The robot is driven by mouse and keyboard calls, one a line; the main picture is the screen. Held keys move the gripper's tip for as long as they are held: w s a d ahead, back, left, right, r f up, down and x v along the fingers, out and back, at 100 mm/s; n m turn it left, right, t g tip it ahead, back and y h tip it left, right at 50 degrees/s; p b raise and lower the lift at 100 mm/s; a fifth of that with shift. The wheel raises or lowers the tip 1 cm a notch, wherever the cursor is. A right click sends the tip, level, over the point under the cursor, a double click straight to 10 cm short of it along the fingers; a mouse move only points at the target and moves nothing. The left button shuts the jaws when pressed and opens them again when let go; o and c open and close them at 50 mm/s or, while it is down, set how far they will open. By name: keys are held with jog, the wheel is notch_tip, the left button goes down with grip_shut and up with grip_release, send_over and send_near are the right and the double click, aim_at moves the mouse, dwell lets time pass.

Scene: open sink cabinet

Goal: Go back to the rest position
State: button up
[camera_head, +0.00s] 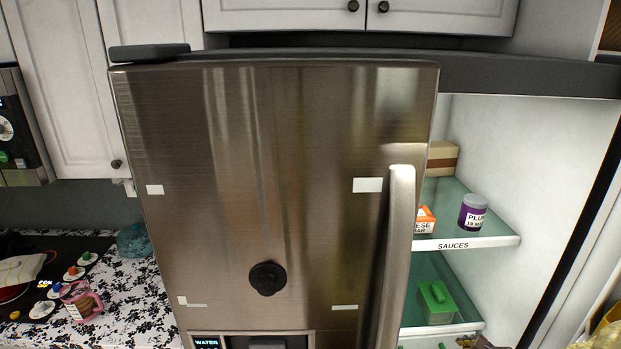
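No part of my gripper can be made out in this view, so its state is hidden. A large steel refrigerator door (270,160) fills the middle of the view and looks closed. Its long vertical handle (397,240) is on its right edge. The refrigerator's right side stands open and shows lit shelves. The upper shelf edge (490,242) is labelled SAUCES. A purple jar (472,212) and an orange-and-white box (424,221) stand on that shelf, with a tan box (441,158) farther back. A green container (436,302) sits on the lower shelf.
A patterned counter (130,295) lies at the left, with a pink mug (80,301) and a dark cooktop (50,247). White cabinets (65,90) hang at the left and above the refrigerator. A black round knob (267,279) is on the steel door.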

jog(key=s+a+r+n+b, duration=0.1)
jog(key=s+a+r+n, duration=0.3)
jog(key=a+n, duration=0.2)
jog(key=s+a+r+n+g+h+b, duration=0.1)
jog(key=s+a+r+n, duration=0.4)
jog(key=n, duration=0.6)
jog(key=s+a+r+n+h+b, duration=0.1)
jog(key=s+a+r+n, duration=0.3)
jog(key=a+n, duration=0.5)
jog(key=shift+s+a+r+g+b, duration=0.25)
jog(key=shift+s+r+g+b, duration=0.2)
jog(key=shift+b, duration=0.45)
jog(key=shift+c, duration=0.4)
